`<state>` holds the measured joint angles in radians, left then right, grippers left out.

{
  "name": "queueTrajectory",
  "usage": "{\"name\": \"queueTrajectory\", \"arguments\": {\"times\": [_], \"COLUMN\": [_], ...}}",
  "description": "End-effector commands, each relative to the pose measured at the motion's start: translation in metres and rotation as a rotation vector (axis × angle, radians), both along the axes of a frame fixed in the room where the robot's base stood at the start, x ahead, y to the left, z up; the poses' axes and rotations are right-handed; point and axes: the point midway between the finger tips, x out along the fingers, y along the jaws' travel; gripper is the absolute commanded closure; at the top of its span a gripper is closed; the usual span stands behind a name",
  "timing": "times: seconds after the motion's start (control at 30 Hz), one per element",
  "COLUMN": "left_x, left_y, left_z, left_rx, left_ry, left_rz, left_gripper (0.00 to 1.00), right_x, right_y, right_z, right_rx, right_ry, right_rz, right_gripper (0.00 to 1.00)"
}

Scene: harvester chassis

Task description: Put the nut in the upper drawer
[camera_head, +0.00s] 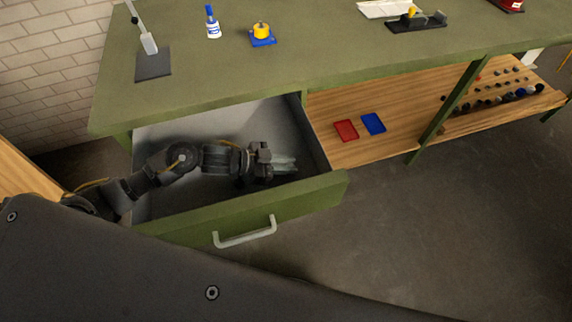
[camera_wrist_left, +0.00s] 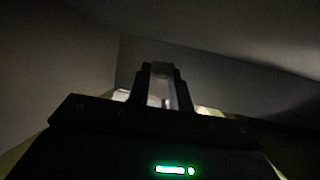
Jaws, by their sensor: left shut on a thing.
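The upper drawer (camera_head: 310,199) is pulled open under the green workbench, with a green front and grey inside. My left arm reaches over its left side, and my left gripper (camera_head: 284,164) is inside the drawer space, toward its right side. In the left wrist view the left gripper (camera_wrist_left: 162,85) is shut on a small pale grey thing between its fingers. This fits the nut, but the view is too dark to show its shape. I cannot tell whether it touches the drawer floor. My right gripper is not in view.
The drawer walls stand close around my left gripper, and the bench top (camera_head: 190,82) overhangs the back. A blue-capped bottle (camera_head: 213,24) and a yellow-and-blue item (camera_head: 262,35) stand on top. Red (camera_head: 346,130) and blue (camera_head: 373,124) trays lie on the wooden shelf (camera_head: 415,102).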

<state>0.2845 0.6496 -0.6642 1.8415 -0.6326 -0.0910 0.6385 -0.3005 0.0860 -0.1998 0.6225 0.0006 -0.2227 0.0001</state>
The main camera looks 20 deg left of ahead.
Motion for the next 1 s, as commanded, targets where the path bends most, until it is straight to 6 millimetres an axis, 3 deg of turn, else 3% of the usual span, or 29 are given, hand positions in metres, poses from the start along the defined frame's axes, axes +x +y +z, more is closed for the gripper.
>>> {"name": "queueTrajectory", "arguments": {"times": [0.43,0.47,0.6,1.0], "left_x": [-0.001,-0.001,-0.002,-0.004], "left_y": [0.000,0.000,-0.001,-0.001], "left_z": [-0.013,-0.014,-0.015,-0.010], "left_rx": [0.001,0.001,0.002,0.005], "left_ry": [0.003,0.005,0.007,0.011], "left_rz": [-0.001,-0.002,-0.002,-0.004], "left_gripper": [1.00,0.78,0.59,0.57], "right_x": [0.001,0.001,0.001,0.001], "right_y": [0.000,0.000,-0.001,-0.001], "right_z": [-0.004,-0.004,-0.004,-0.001], "right_rx": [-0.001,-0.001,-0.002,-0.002], "right_ry": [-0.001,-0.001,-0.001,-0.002], "right_rz": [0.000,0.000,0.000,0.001], "right_gripper": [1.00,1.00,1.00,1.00]}}
